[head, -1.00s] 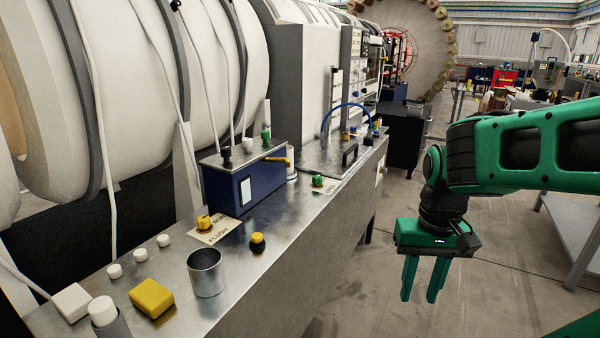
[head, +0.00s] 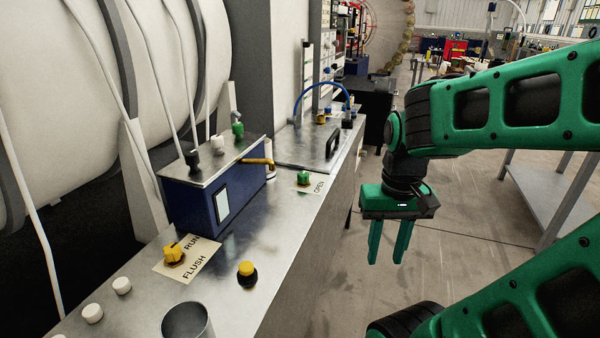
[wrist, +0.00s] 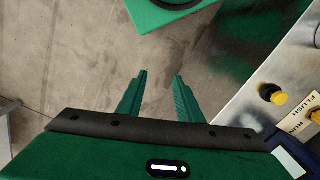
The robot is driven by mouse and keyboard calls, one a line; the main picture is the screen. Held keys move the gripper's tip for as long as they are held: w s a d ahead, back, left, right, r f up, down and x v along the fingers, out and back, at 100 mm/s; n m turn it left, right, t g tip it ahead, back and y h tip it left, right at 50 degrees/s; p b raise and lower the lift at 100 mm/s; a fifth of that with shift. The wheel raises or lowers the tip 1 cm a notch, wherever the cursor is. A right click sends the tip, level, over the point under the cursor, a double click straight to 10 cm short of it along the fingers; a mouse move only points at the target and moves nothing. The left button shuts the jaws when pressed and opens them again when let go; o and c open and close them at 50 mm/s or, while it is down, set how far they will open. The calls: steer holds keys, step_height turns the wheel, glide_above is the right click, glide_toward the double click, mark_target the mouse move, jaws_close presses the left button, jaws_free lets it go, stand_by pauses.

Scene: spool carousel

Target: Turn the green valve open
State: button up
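A small green valve knob (head: 304,177) sits on the metal bench top beside a pale label reading OPEN, right of the blue box. A second green knob or cap (head: 238,129) stands on top of the blue box. My gripper (head: 386,262) hangs pointing down over the floor, right of the bench edge and apart from the valve. Its two green fingers are spread with nothing between them; they also show in the wrist view (wrist: 158,75). The green valve is not visible in the wrist view.
The steel bench (head: 283,235) holds the blue box (head: 200,205), a yellow RUN/FLUSH knob (head: 174,252), a yellow-and-black button (head: 246,272) and a metal cup (head: 187,322). A grey table (head: 540,195) stands at right. Open floor lies between.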

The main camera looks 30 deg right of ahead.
steer(key=o, duration=0.3)
steer(key=shift+d+r, duration=0.25)
steer(key=shift+r, duration=0.5)
steer(key=w+d+r, duration=0.3)
steer(key=w+r, duration=0.1)
steer(key=w, duration=0.5)
steer(key=n, duration=0.5)
glide_above(303, 173)
steer(key=f, duration=0.1)
step_height(303, 173, down, 10)
steer(key=shift+s+f, duration=0.1)
steer(key=shift+c, duration=0.5)
steer(key=c, duration=0.9)
